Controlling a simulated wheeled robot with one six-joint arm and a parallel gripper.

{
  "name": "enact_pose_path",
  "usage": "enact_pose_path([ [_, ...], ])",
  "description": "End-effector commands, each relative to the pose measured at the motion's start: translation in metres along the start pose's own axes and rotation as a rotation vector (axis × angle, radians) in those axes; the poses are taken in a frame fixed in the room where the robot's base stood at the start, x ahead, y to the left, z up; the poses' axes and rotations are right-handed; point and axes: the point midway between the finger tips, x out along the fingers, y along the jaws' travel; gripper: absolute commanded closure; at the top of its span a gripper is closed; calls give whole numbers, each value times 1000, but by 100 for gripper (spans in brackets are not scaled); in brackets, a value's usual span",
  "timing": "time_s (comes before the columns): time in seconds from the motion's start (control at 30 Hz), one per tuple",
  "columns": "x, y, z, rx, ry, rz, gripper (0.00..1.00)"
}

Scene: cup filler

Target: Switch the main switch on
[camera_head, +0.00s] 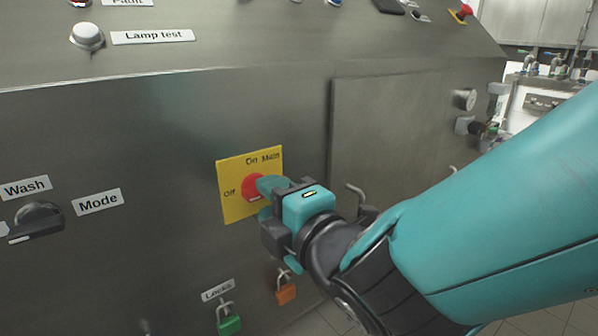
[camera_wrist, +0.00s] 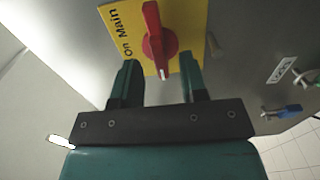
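The main switch is a red knob (camera_head: 250,187) on a yellow plate (camera_head: 233,208) marked "Main", with "On" at the top and "Off" at the left. In the wrist view the red knob (camera_wrist: 154,42) has its white-marked end towards the gripper, on the plate's "Off" side. My gripper (camera_head: 268,197) is at the plate's right side in the head view, partly covering the knob. In the wrist view its teal fingers (camera_wrist: 158,62) are apart, one on each side of the knob's lower end, with gaps visible. Contact cannot be told.
A green padlock (camera_head: 229,323) and an orange padlock (camera_head: 286,290) hang below the plate. A black mode knob (camera_head: 37,222) is at the left and a white lamp test button (camera_head: 87,36) above. A metal handle (camera_head: 357,196) sticks out just right of my gripper.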

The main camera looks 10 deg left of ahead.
Motion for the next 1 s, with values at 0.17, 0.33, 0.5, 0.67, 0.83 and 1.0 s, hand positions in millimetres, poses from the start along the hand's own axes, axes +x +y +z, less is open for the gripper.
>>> enact_pose_path([
  [0.17,24,0,0,1,-1,-1,61],
  [0.33,32,0,0,0,0,0,61],
  [0.5,33,0,0,0,1,0,61],
  [0.67,33,0,0,0,1,0,81],
  [0.83,32,0,0,0,1,0,100],
  [1.0,32,-1,0,8,1,0,100],
])
